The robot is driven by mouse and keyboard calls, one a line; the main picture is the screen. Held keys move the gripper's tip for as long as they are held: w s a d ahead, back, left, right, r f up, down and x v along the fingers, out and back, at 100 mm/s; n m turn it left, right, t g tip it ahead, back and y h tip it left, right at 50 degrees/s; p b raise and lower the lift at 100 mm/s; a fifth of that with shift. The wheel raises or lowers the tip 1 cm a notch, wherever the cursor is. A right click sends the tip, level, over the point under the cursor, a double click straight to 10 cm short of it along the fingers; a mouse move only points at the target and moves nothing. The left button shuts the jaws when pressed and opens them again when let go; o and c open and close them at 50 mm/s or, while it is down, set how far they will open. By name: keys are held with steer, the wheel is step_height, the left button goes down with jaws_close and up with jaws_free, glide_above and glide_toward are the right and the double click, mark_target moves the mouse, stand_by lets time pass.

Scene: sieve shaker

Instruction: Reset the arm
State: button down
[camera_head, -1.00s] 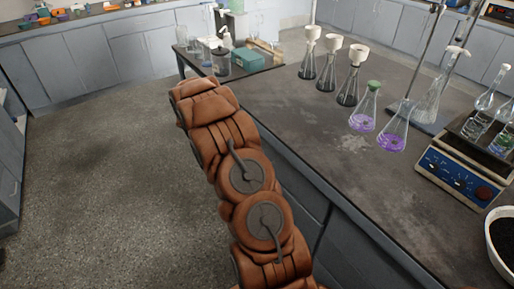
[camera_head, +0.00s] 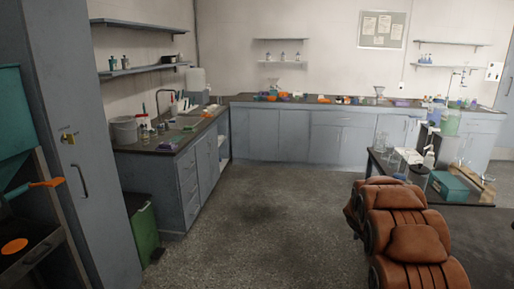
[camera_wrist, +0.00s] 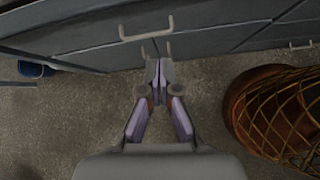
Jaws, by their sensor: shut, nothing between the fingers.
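My gripper (camera_wrist: 159,72) is in the wrist view, pointing down toward the speckled floor near the grey cabinet fronts (camera_wrist: 90,28). Its two fingers meet at the tips, with nothing between them.
A brown round object with a yellow net (camera_wrist: 275,115) lies to the right of my gripper. A blue bucket (camera_wrist: 36,69) is at the left.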

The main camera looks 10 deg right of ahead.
steer(key=s+a+r+m+y+p, duration=0.15)
steer(key=s+a+r+m, duration=0.25)
steer(key=s+a+r, duration=0.4)
steer(key=s+a+r+m+y+p, duration=0.15)
steer(key=s+a+r+m, duration=0.35)
steer(key=a, duration=0.6)
steer(key=s+a+r+m+y, duration=0.2)
steer(key=s+a, duration=0.6)
steer(key=s, duration=0.1)
steer(key=s+a+r+m+y+p, duration=0.1)
steer(key=s+a+r+m+y, duration=0.1)
steer(key=s+a, duration=0.7)
steer(key=shift+s+t+y, duration=0.3)
steer(key=shift+s+y, duration=0.3)
steer(key=shift+s, duration=0.1)
